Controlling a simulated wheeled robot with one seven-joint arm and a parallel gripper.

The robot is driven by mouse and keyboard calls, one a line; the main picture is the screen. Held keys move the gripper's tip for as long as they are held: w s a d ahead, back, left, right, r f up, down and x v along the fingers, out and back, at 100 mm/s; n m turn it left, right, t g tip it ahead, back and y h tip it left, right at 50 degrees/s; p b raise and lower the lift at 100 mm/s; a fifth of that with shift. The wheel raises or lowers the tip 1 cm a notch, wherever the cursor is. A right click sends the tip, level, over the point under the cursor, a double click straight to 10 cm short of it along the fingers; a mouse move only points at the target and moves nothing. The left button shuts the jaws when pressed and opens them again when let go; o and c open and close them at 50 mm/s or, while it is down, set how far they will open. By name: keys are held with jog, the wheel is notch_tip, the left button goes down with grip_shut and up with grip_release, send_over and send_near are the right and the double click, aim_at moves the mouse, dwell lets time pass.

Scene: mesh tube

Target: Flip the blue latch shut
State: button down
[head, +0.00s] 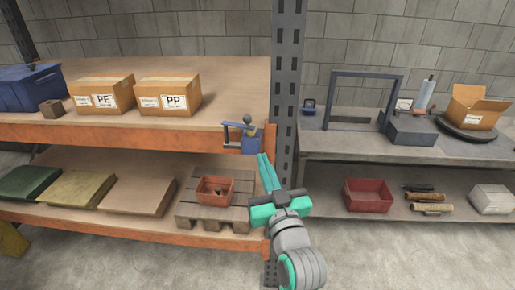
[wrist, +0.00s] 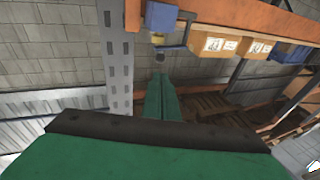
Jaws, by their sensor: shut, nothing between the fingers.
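The blue latch (head: 250,144) is mounted at the right end of the upper orange shelf beam, beside the grey upright post. It has a blue body, a bar sticking out to the left, and a small dark round knob on top. In the wrist view a blue block (wrist: 161,17) shows at the top, with a small dark round part near it. My gripper (head: 263,158) has long teal fingers, shut and empty, with tips just below and right of the latch in the head view. In the wrist view the shut fingertips (wrist: 160,76) point towards the latch. Contact cannot be told.
The grey perforated post (head: 288,60) stands just right of the latch. The orange beam (head: 120,133) runs left from it, with PE (head: 100,95) and PP (head: 168,94) cartons on the shelf above. A red bin (head: 215,190) sits on a pallet below. The floor in front is clear.

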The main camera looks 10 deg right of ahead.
aim_at(249, 122)
jog(key=w, duration=0.4)
jog(key=w+r, duration=0.1)
jog(key=w, duration=0.3)
jog(key=w+r, duration=0.1)
jog(key=w, duration=0.4)
jog(key=shift+a+r, duration=0.2)
jog(key=shift+r, duration=0.05)
jog(key=shift+w+d, duration=1.05)
